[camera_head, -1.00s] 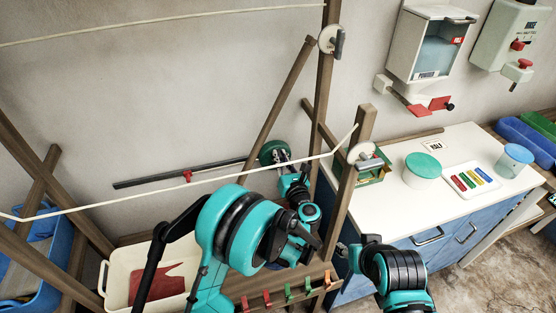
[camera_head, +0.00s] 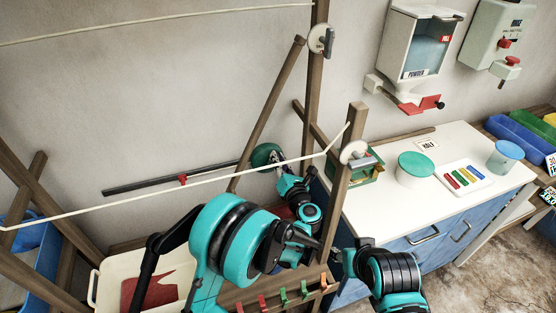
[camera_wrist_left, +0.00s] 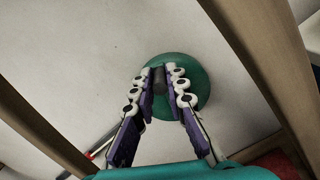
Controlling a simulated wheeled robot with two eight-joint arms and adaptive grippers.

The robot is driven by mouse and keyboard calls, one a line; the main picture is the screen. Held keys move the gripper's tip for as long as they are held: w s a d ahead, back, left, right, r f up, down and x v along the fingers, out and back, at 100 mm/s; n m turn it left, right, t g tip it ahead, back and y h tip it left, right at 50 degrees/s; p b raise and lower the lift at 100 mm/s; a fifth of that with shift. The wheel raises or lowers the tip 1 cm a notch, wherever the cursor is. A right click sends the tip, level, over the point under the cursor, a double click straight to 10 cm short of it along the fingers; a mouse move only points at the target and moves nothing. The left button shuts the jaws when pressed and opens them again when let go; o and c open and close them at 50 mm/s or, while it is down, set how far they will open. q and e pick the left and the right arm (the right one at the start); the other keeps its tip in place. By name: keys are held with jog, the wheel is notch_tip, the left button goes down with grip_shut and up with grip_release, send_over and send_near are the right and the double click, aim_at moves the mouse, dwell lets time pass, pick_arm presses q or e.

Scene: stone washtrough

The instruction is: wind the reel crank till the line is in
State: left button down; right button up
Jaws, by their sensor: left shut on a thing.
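A green round reel (camera_head: 267,154) is on the wall side behind the wooden frame. In the left wrist view the reel (camera_wrist_left: 199,78) is a green disc with a grey crank knob (camera_wrist_left: 159,80) on its face. My left gripper (camera_head: 278,161) reaches the reel, its fingers (camera_wrist_left: 160,84) shut on the crank knob; the fingertips partly cover it.
Wooden posts (camera_head: 347,190) stand close to my left arm. A dark bar (camera_head: 150,183) with a red clip lies along the wall. Coloured pegs (camera_head: 284,296) line a low rail. A white counter (camera_head: 395,207) with a green-lidded tub (camera_head: 416,166) is at the right.

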pick_arm(q)
jog(key=c, duration=1.5)
grip_release()
jog(key=shift+c, duration=0.2)
notch_tip(320, 180, up, 10)
